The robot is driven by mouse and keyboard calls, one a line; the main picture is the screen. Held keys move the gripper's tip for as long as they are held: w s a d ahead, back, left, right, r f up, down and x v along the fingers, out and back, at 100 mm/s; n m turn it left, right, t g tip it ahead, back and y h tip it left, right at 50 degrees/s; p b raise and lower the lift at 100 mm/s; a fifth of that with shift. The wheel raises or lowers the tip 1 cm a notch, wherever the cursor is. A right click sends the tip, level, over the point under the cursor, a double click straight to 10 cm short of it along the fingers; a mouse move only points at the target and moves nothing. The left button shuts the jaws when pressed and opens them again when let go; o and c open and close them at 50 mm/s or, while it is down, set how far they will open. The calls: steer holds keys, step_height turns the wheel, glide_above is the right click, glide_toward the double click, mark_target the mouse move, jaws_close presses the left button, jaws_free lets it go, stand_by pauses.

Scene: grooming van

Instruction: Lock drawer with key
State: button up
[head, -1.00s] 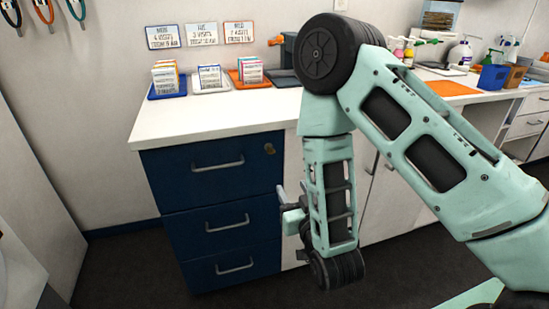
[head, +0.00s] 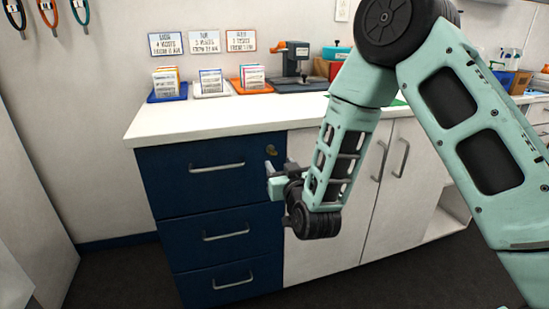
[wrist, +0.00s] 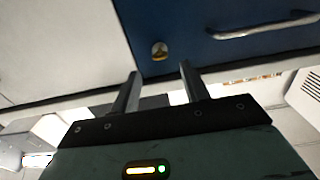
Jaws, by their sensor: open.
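The blue drawer cabinet (head: 165,180) stands under the left end of the counter, its drawers looking closed. The top drawer has a metal handle (head: 217,167) and a small brass lock (head: 271,151) at its upper right corner. In the wrist view the lock (wrist: 160,51) shows upside down, ahead of the gap between my fingers; a small brass piece shows on it, but I cannot tell whether it is a key. My gripper (head: 269,167) is open and empty, just below and in front of the lock. In the wrist view both fingers (wrist: 161,72) are apart, touching nothing visible.
The white counter (head: 200,120) holds card stacks in blue, white and orange trays (head: 210,84) and a dark machine with an orange handle (head: 296,62). White cabinet doors (head: 385,190) are to the right. The floor before the drawers is clear.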

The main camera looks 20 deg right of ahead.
mark_target(274, 155)
steer(key=w, duration=0.6)
steer(key=shift+c, duration=0.3)
steer(key=c, duration=0.9)
